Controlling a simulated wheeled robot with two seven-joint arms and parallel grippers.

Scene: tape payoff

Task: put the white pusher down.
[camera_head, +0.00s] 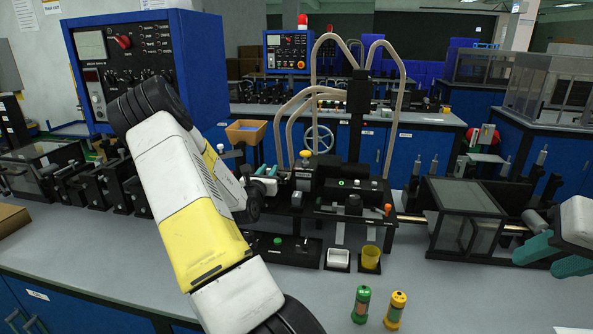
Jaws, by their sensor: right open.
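My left arm crosses the middle of the view, and its wrist bends down behind the arm toward the black tape machine (345,190). My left gripper (265,173) shows only as small teal and white parts at the machine's left side. Whether its fingers are open or shut is too small and hidden to tell. I cannot clearly pick out the white pusher; any small white part there blends with the gripper. My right gripper (554,257) is at the right edge with its teal fingers apart and nothing visible between them, beside the clear-walled box (465,217).
A white square cup (338,259) and a yellow cup (370,259) stand before the machine. A green cylinder (361,304) and an orange-yellow cylinder (395,310) stand upright near the front. A blue control cabinet (205,65) is at back left. The front right bench (480,300) is clear.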

